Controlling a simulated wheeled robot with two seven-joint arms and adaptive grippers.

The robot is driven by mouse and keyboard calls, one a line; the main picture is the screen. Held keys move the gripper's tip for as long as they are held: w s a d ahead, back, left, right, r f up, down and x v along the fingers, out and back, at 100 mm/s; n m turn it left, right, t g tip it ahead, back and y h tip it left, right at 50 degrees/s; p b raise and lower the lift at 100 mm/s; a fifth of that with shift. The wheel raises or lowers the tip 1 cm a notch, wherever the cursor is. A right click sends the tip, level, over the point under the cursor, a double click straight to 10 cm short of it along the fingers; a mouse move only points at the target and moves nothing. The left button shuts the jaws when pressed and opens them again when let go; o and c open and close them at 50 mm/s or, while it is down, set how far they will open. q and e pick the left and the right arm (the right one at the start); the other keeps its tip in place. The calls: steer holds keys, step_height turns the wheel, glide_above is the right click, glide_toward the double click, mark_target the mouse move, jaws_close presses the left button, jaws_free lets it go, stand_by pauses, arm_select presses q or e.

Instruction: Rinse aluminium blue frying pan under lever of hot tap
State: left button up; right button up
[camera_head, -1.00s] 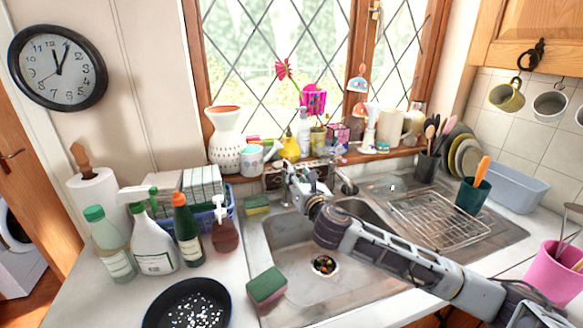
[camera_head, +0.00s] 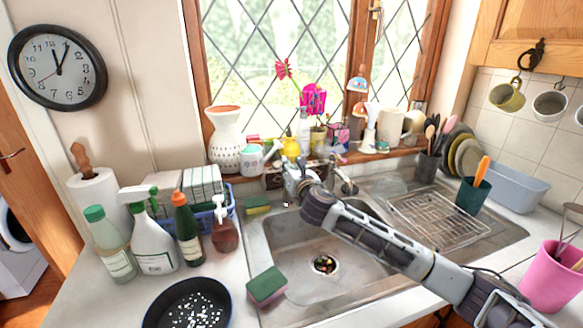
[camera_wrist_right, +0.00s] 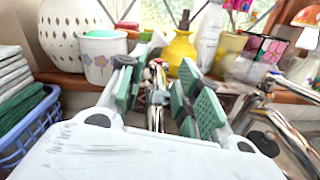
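The blue frying pan (camera_head: 188,306) lies on the counter at the bottom, left of the sink, with a dark inside covered in white specks. My right gripper (camera_head: 297,172) is above the back edge of the sink at the tap. In the right wrist view my right gripper (camera_wrist_right: 158,70) is open, its green-padded fingers apart. A chrome tap part (camera_wrist_right: 157,78) with a red mark shows between them; I cannot tell whether they touch it. Another chrome tap piece (camera_head: 345,184) stands to the right. My left gripper is not in view.
The sink basin (camera_head: 285,250) is empty apart from its drain. A sponge (camera_head: 267,286) is on its front-left rim, another (camera_head: 257,205) at the back. Bottles (camera_head: 155,240) crowd the left counter. A wire rack (camera_head: 440,218) lies on the drainer. Vases and ornaments line the sill.

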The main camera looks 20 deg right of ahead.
jaws_close()
stand_by(0.3)
steer(key=shift+r, duration=0.1)
